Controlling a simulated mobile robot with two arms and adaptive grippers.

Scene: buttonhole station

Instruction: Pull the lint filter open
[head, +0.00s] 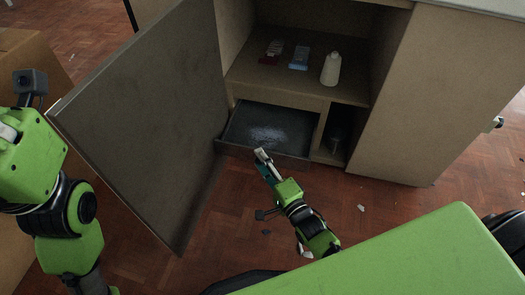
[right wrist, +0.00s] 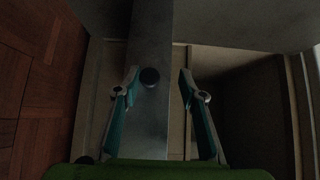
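The lint filter (head: 240,128) appears to be the dark, shallow drawer low in the cabinet. It stands partly out, and a pale speckled patch shows inside it. Its grey front runs upright through the right wrist view (right wrist: 150,125), with a dark round knob (right wrist: 149,77) on it. My right gripper (head: 261,155) is at the drawer front in the head view. In the right wrist view its fingers (right wrist: 159,80) are spread on either side of the knob, with gaps between. My left arm is at the left edge of the head view; its fingers are out of frame.
A large grey door (head: 150,110) stands open left of the drawer. A white bottle (head: 331,69) and small boxes (head: 299,60) are on the shelf above. A dark compartment with a cylinder (head: 336,139) is right of the drawer. Pale scraps lie on the wooden floor (head: 390,215).

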